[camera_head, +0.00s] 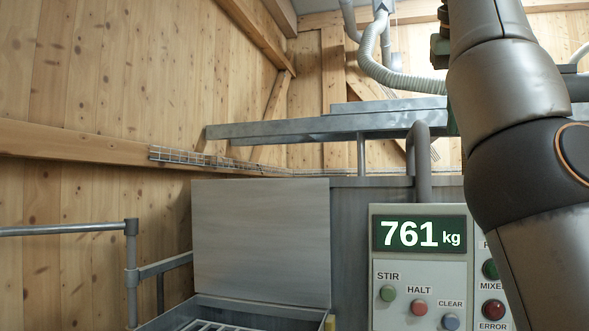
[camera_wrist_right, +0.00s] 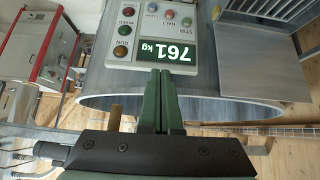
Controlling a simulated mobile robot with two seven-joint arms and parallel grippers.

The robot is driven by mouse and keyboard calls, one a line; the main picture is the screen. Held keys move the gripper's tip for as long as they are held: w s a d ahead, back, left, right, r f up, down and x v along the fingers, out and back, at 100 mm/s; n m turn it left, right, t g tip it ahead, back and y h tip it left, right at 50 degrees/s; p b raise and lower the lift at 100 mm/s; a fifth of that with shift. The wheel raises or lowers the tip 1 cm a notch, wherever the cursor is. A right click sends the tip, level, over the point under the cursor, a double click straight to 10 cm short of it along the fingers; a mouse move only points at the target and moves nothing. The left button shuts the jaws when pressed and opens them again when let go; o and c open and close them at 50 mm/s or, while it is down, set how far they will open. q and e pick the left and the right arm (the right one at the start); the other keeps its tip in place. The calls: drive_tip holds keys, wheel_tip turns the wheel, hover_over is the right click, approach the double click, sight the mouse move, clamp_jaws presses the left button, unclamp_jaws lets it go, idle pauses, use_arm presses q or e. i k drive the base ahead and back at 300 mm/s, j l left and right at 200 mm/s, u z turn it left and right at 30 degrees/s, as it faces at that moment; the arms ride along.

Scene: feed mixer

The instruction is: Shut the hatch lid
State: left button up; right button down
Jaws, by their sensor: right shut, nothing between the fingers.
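The hatch lid (camera_head: 262,243) is a flat grey metal panel standing upright, open, behind the hatch opening. The opening's frame and grate (camera_head: 215,326) show at the bottom edge of the head view. In the right wrist view, which is upside down, the lid (camera_wrist_right: 262,62) is at the upper right with the grate (camera_wrist_right: 268,8) beyond it. My right gripper (camera_wrist_right: 161,76) has its green fingers shut together and empty. It is apart from the lid, in front of the control panel in that view. My left gripper is in neither view.
A control panel (camera_head: 420,270) reading 761 kg, with several buttons, is right of the lid. A grey railing (camera_head: 131,270) stands left of the hatch. A bent pipe (camera_head: 420,160) rises behind the panel. A red-and-grey cabinet (camera_wrist_right: 45,45) shows in the wrist view.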

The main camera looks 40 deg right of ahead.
sight(269, 241)
drive_tip(key=i, duration=1.4)
